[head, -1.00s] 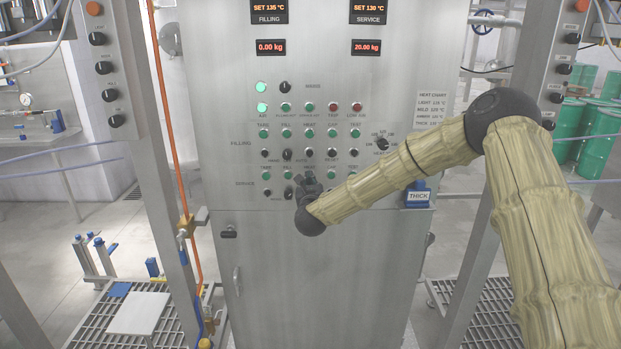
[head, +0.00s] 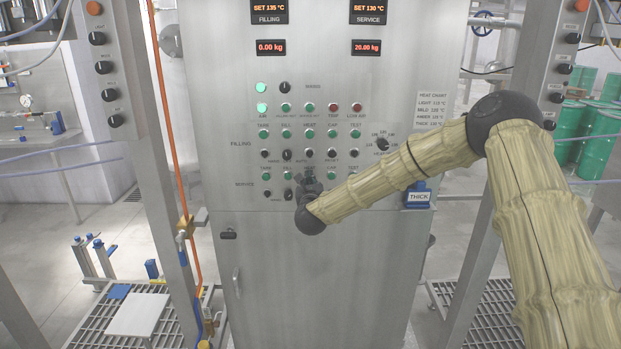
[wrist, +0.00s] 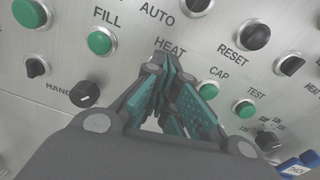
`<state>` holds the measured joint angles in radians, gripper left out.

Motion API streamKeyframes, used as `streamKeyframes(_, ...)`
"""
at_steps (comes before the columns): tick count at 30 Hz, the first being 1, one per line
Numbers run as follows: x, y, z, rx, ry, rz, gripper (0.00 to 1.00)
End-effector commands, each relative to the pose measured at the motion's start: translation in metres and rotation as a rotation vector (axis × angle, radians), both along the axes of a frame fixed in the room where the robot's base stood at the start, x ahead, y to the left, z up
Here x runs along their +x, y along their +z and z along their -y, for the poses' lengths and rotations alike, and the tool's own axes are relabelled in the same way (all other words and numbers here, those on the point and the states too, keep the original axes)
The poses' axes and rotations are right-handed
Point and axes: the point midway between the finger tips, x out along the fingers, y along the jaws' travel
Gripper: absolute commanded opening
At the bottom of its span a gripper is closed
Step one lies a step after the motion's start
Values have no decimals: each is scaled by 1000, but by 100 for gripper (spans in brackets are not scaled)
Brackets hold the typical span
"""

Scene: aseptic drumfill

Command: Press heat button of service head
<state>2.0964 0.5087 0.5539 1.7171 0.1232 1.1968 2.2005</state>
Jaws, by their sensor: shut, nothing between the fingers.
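The control panel (head: 225,130) is a grey steel cabinet front with labelled rows of buttons. The lower row is marked SERVICE. My gripper (head: 309,178) is at the HEAT place of that row, between the green FILL button (head: 287,175) and the green CAP button (head: 331,175). In the wrist view my gripper (wrist: 168,62) is shut and empty, its fingertips just below the HEAT label (wrist: 170,46). The fingers hide the service heat button, so I cannot tell whether they touch it. The FILL (wrist: 100,41) and CAP (wrist: 207,92) buttons show on either side.
The service display (head: 368,12) reads SET 130 °C, with 20.00 kg below. The green TEST button (wrist: 245,108) is right of CAP. Black knobs (wrist: 84,94) stand out close to the fingers. A blue THICK block (head: 418,196) is at the panel's right.

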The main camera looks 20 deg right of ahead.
Motion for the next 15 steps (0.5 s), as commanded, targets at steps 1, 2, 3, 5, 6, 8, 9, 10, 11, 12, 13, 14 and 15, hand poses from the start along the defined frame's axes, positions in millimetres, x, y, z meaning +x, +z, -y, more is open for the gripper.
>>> streamKeyframes(1,-3,-1,-1,1,0,1,0)
streamKeyframes(2,-5,-1,-1,1,0,1,0)
streamKeyframes(3,-7,-1,-2,1,0,1,0)
streamKeyframes(5,-12,-1,-4,1,1,0,0)
streamKeyframes(6,-15,-1,-4,1,1,0,0)
streamKeyframes(8,-19,-2,-5,2,0,1,0)
streamKeyframes(9,-23,-2,-6,2,0,1,0)
streamKeyframes(10,-25,-2,-7,1,0,0,0)
streamKeyframes(11,-27,-2,-7,1,0,0,0)
streamKeyframes(12,-30,-2,-8,1,0,0,0)
streamKeyframes(13,-32,-2,-9,1,1,-1,0)
streamKeyframes(14,-34,-2,-10,0,1,-1,0)
streamKeyframes(15,-37,-2,-10,1,1,0,0)
